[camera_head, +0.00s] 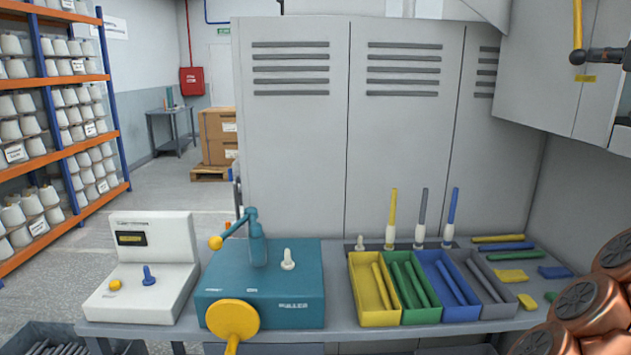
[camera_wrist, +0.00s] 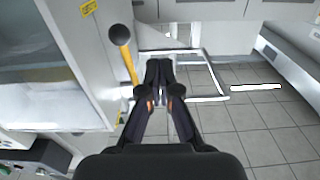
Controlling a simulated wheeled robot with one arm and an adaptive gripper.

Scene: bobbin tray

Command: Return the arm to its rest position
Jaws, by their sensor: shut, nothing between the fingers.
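My gripper (camera_wrist: 160,66) shows in the wrist view with its two dark fingers together and nothing between them. It hangs over a grey tiled floor, clear of the bench. A yellow lever with a dark ball knob (camera_wrist: 121,35) appears just left of the fingertips in the wrist view; I cannot tell how far below or beside them it is. The gripper does not show in the head view.
The bench carries a white box (camera_head: 145,270), a teal puller (camera_head: 262,283) with a yellow handle, and a yellow tray (camera_head: 380,318) beside green, blue and grey trays. A yellow lever (camera_head: 578,25) hangs at the upper right cabinet. Bobbin shelves (camera_head: 65,150) stand left.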

